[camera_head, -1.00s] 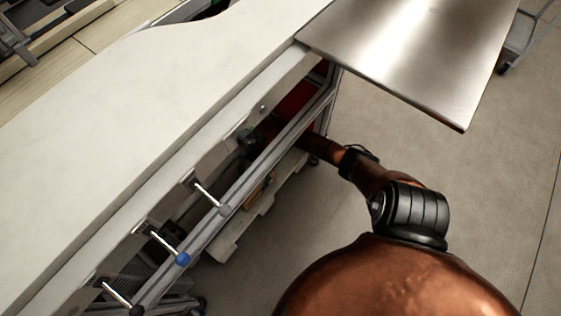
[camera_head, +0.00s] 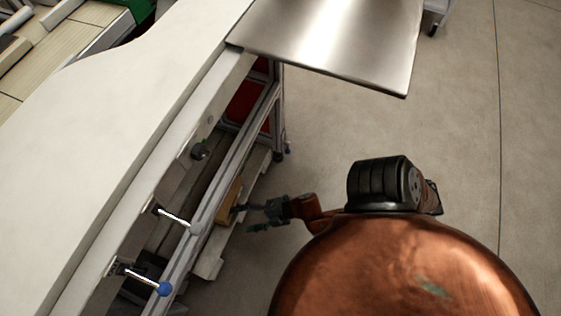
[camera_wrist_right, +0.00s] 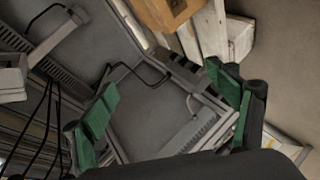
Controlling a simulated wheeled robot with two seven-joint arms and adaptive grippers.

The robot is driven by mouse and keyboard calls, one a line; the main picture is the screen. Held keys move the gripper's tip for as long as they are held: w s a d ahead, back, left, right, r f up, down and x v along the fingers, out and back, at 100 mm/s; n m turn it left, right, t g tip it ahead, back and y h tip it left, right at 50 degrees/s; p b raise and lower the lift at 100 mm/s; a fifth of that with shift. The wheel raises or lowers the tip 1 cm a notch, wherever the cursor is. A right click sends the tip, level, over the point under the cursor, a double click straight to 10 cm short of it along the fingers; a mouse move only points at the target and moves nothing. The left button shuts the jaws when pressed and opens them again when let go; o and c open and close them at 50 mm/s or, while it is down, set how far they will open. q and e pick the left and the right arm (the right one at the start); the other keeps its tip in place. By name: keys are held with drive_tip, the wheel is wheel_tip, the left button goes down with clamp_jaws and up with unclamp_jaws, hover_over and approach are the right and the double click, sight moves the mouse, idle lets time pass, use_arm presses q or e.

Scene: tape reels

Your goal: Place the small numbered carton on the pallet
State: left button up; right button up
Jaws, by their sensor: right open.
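A small brown carton (camera_head: 229,199) rests on the pale wooden pallet (camera_head: 210,262) under the worktable, partly hidden by the table frame. In the right wrist view the carton (camera_wrist_right: 163,12) is at the top edge, cut off, with a dark mark on one face; no number can be read. The pallet's pale boards (camera_wrist_right: 238,38) show beside it. My right gripper (camera_head: 244,218) is open and empty, just right of the carton and apart from it. Its green-padded fingers (camera_wrist_right: 160,88) are spread in the wrist view. My left gripper is not in view.
The white worktable (camera_head: 120,120) and its metal frame rail (camera_head: 195,238) overhang the pallet. A steel plate (camera_head: 335,40) juts out at the table's far end. Grey equipment with cables (camera_wrist_right: 150,110) lies beyond the fingers. The floor (camera_head: 465,170) to the right is clear.

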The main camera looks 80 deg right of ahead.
drive_tip(key=s+a+f+m+g, duration=0.3)
drive_tip(key=s+m, duration=0.5)
drive_tip(key=s, duration=0.2)
drive_tip(key=s+a+f+m+g, duration=0.2)
drive_tip(key=s+a+f+m, duration=0.1)
drive_tip(key=s+m, duration=0.4)
drive_tip(key=s+a, duration=0.1)
drive_tip(key=s, duration=0.1)
drive_tip(key=shift+s+f+m+g, duration=0.15)
drive_tip(key=shift+s+m+g, duration=0.25)
drive_tip(key=shift+c, duration=0.7)
